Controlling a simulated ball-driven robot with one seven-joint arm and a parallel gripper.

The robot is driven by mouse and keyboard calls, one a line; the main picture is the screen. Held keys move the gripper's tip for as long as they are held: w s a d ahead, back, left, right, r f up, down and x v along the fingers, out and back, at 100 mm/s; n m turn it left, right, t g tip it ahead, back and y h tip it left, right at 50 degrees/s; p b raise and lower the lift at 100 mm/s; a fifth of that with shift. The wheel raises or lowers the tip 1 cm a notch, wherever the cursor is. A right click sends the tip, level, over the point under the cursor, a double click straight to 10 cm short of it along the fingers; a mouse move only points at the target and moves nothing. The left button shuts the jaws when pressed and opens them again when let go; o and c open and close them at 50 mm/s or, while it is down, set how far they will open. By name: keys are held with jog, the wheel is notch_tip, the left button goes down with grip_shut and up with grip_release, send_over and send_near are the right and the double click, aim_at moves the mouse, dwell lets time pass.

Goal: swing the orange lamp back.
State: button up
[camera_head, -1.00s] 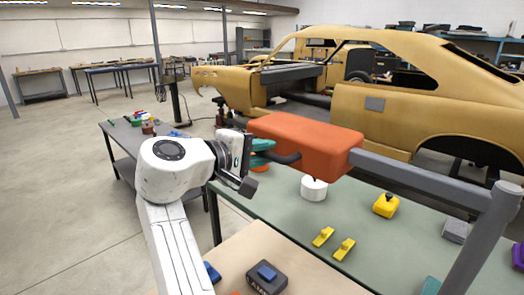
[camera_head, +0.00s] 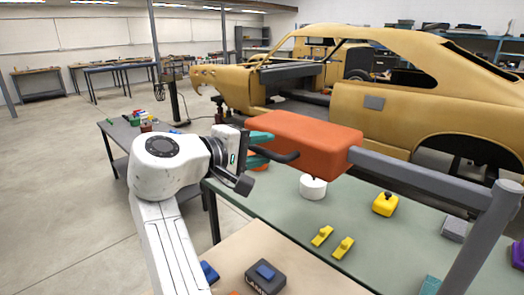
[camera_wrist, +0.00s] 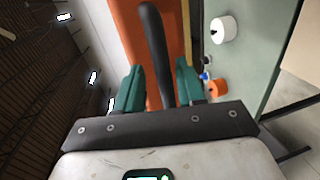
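The orange lamp (camera_head: 305,135) is a long box-shaped head on a grey swing arm (camera_head: 425,178), which joins a grey post (camera_head: 480,245) at the right. A dark bar handle (camera_head: 283,156) sticks out of the lamp's near side; it also shows in the wrist view (camera_wrist: 154,45). My gripper (camera_head: 260,149) is at the lamp's left end. In the wrist view its teal fingers (camera_wrist: 160,85) are apart, one on each side of the handle, with a gap visible on both sides. The lamp hangs above the green table.
The green table (camera_head: 280,215) below carries a white round object (camera_head: 313,187), a yellow block (camera_head: 385,204) and two small yellow pieces. A dark box with a blue top (camera_head: 265,275) sits on the near wooden surface. A tan car body (camera_head: 420,110) stands behind.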

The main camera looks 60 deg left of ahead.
jog(key=b+v, duration=0.1)
jog(key=v, duration=0.8)
jog(key=shift+s+f, duration=0.25)
jog(key=shift+s, duration=0.25)
